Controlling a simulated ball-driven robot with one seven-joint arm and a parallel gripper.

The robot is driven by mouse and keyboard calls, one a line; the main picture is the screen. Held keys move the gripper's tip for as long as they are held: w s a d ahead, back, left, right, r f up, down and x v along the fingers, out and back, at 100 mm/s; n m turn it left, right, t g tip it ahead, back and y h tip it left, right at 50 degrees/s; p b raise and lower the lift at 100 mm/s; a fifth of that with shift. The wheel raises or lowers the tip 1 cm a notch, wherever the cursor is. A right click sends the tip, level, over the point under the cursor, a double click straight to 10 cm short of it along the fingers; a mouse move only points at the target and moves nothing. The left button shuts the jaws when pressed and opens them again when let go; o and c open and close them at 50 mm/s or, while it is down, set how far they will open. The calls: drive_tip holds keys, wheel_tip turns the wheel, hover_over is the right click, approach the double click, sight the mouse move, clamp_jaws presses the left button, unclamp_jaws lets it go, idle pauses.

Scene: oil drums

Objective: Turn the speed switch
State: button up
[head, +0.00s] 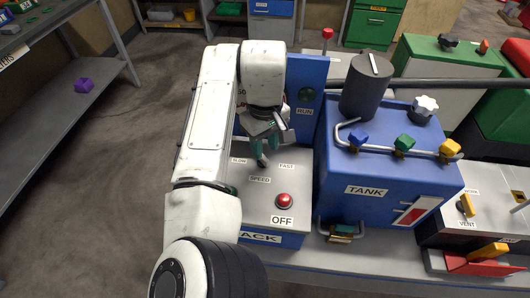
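The speed panel (262,190) is a light grey top surface with the labels SLOW, SPEED and FAST, and a red button above an OFF label. My gripper (265,150) has green-tipped fingers and points down over the far part of this panel, between the SLOW and FAST labels. The speed switch itself cannot be made out clearly; the fingers cover the place between the labels. I cannot tell whether the fingers touch it, or whether they are open or shut.
The red button (284,200) stands nearer on the same panel. A blue upright panel (307,95) marked RUN rises behind it. The blue TANK box (368,190), with a pipe and coloured valve handles, stands close on the right. Open floor (100,190) lies to the left.

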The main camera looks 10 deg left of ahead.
sight(265, 159)
drive_tip(key=shift+f, duration=2.25)
clamp_jaws()
